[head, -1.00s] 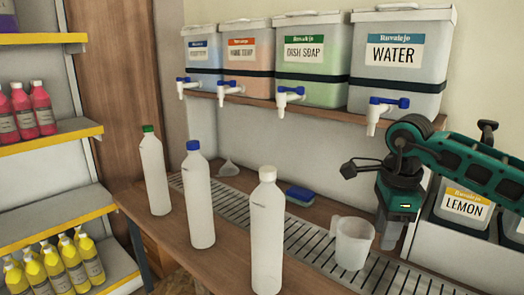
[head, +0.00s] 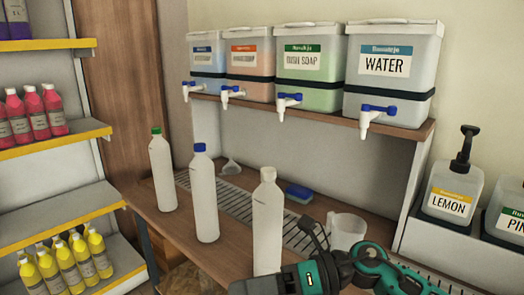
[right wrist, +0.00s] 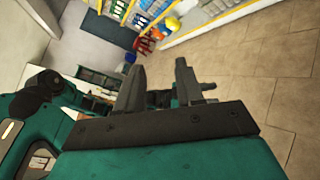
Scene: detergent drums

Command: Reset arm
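My right arm comes in at the bottom right of the head view, low in front of the counter. Its fingers are not clear there. In the right wrist view my right gripper (right wrist: 158,78) has its two fingers apart with nothing between them, above open floor. My left gripper is in neither view. On the counter stand a white bottle with a green cap (head: 162,172), one with a blue cap (head: 204,195) and one with a white cap (head: 267,222). A clear jug (head: 346,231) stands behind my right arm, partly hidden.
Dispensers with taps, including the water dispenser (head: 389,80), stand on a wooden shelf (head: 405,132). A lemon pump container (head: 449,195) stands at the right. A blue sponge (head: 299,193) lies by the drain grate (head: 237,204). Shelves of red bottles (head: 34,113) and yellow bottles (head: 66,265) stand left.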

